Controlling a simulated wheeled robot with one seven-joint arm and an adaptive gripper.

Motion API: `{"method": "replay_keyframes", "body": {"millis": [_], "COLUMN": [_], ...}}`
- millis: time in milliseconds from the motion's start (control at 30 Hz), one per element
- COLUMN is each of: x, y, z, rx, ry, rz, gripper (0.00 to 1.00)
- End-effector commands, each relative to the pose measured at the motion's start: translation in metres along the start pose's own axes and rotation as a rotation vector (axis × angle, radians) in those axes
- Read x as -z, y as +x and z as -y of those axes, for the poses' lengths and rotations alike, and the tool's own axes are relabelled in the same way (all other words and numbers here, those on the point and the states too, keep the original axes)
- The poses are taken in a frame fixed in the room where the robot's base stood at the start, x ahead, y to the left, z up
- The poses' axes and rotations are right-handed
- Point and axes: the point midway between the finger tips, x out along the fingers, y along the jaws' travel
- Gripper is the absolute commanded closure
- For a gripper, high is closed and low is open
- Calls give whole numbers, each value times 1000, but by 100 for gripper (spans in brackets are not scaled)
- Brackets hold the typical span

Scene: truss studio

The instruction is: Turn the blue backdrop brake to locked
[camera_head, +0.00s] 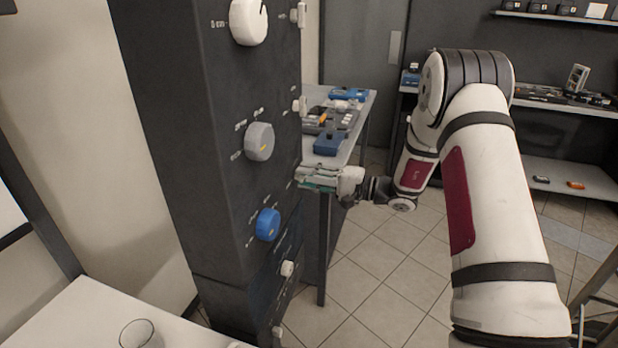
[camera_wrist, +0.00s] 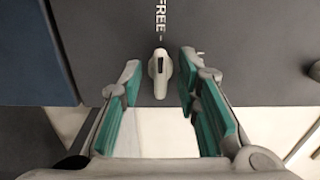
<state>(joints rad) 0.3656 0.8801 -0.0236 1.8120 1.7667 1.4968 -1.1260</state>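A blue round knob (camera_head: 268,224) sits low on the dark column's face in the head view; its pointer direction is too small to read. Below it, a small pale knob (camera_head: 287,268) sits by a dark blue patch. In the wrist view, a small pale lever knob (camera_wrist: 158,74) has a dark slot and points at the word FREE; I cannot tell which head-view knob it is. My gripper (camera_head: 318,179) is at the column's right side, with green finger pads. In the wrist view my gripper (camera_wrist: 158,92) is open, its fingers either side of the lever knob, apart from it.
The dark column (camera_head: 190,150) also carries a grey knob (camera_head: 259,141) and a white knob (camera_head: 249,21) above. A bench (camera_head: 352,150) with blue and grey devices stands behind my gripper. A glass (camera_head: 137,334) stands on the white table at lower left. Tiled floor is clear at centre.

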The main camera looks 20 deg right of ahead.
Motion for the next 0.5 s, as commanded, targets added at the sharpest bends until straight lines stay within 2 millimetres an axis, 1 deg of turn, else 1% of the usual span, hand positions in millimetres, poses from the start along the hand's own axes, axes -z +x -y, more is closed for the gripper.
{"method": "replay_keyframes", "body": {"millis": [133, 167, 200, 267, 300, 500], "x": [0, 0, 0, 0, 0, 0], "y": [0, 0, 0, 0, 0, 0], "z": [0, 0, 0, 0, 0, 0], "rx": [0, 0, 0, 0, 0, 0], "ry": [0, 0, 0, 0, 0, 2], "rz": [0, 0, 0, 0, 0, 0], "gripper": [70, 72, 81, 95, 100, 100]}}
